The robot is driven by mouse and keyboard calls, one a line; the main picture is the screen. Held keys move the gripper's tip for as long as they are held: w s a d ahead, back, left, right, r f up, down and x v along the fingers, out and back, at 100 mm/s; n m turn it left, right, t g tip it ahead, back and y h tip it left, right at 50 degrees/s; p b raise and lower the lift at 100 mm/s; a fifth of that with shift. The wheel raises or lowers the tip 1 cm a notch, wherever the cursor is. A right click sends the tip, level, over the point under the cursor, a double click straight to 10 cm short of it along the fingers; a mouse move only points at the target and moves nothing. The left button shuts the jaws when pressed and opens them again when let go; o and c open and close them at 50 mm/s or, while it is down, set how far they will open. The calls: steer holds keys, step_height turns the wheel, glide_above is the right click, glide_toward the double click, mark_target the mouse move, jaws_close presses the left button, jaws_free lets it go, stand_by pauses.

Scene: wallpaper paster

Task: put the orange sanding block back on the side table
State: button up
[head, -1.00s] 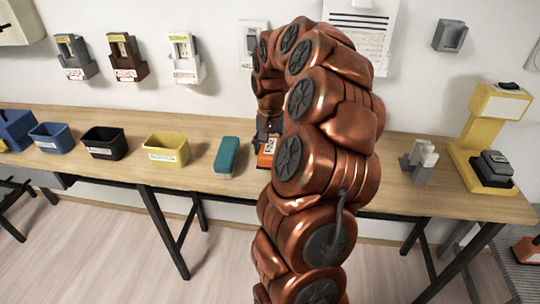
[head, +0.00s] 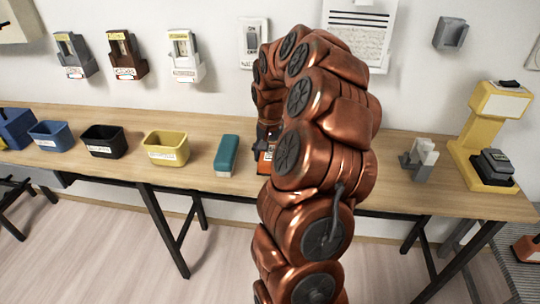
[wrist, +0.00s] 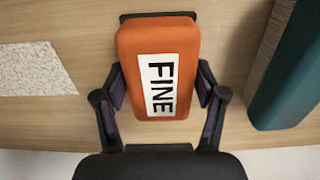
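The orange sanding block (wrist: 130,45), with a white label reading FINE, is on or just over the wooden workbench. In the head view only a sliver of the block (head: 264,166) shows beside my arm. My gripper (wrist: 160,82) has one finger on each side of the block in the wrist view. The fingers are close along its sides; I cannot tell whether they press on it. The block's underside is hidden. At the right edge of the head view, a low grey table (head: 527,277) bears another orange block (head: 529,249).
A teal block (head: 227,156) lies just left of the orange one. Yellow (head: 166,149), black (head: 104,142) and blue bins stand farther left on the workbench (head: 400,200). A grey-white holder (head: 421,160) and a yellow machine (head: 490,125) stand at right.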

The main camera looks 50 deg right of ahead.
mark_target(270, 154)
steer(key=o, duration=0.3)
steer(key=shift+o, duration=0.2)
steer(key=shift+r+p, duration=0.25)
steer(key=shift+p, duration=0.3)
steer(key=shift+r, duration=0.3)
step_height(270, 154, up, 7)
steer(key=shift+s+b, duration=0.1)
steer(key=shift+b, duration=0.5)
steer(key=s+a+r+n, duration=0.1)
steer(key=s+a+n, duration=0.2)
steer(key=a, duration=0.7)
steer(key=s+a+r+n, duration=0.1)
steer(key=s+a+n, duration=0.15)
steer(key=a, duration=0.85)
steer(key=s+a+f+n+g, duration=0.1)
steer(key=s+a+f+n, duration=0.1)
steer(key=s+a, duration=0.3)
steer(key=s+a+f+n+g, duration=0.1)
steer(key=s+a, duration=0.5)
steer(key=s, duration=0.7)
steer(key=shift+s+a+f+n, duration=0.3)
steer(key=shift+f+n, duration=0.35)
steer(key=shift+n, duration=0.6)
